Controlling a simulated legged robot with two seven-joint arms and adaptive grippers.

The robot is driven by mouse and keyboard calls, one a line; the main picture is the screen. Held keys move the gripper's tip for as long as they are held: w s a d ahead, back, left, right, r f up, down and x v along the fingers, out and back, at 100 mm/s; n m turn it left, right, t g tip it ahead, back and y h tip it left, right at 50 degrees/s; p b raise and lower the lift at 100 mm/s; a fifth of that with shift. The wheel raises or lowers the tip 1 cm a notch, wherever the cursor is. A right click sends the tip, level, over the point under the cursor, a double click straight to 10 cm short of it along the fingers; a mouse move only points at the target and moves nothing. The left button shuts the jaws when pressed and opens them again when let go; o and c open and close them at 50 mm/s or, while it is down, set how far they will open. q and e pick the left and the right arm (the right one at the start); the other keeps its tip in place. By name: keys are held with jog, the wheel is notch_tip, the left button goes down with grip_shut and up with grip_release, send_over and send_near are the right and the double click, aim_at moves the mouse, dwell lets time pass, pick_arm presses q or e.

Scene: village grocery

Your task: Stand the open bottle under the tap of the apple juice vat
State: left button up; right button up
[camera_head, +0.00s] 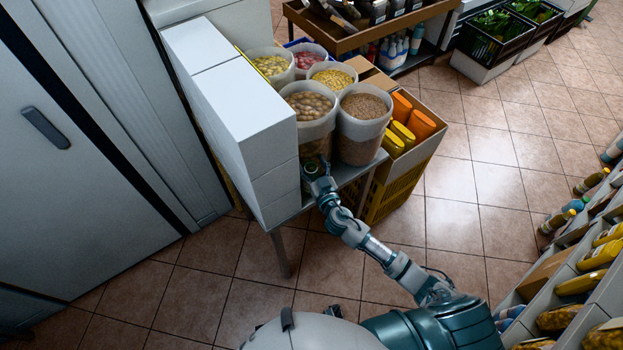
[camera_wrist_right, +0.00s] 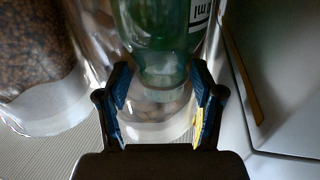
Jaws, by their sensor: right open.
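My right gripper (camera_head: 315,172) is at the near edge of a table, beside the white boxes and in front of the clear tubs. In the right wrist view, its two fingers (camera_wrist_right: 162,78) are open, one on each side of a green see-through bottle (camera_wrist_right: 160,30) with a white label. The bottle's top end and mouth are not clear. I cannot tell whether the fingers touch it. In the head view the bottle is too small and dark to make out. I cannot make out the juice vat or its tap in either view. My left gripper is not in view.
White boxes (camera_head: 240,130) are stacked left of the gripper. Clear tubs of dry goods (camera_head: 362,135) stand close behind it. A yellow crate (camera_head: 400,190) is to the right. Shelves with bottles and jars (camera_head: 570,250) line the right side. The tiled floor (camera_head: 470,190) between is clear.

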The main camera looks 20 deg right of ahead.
jog(key=shift+a, duration=0.15)
grip_shut()
jog(key=shift+r, duration=0.1)
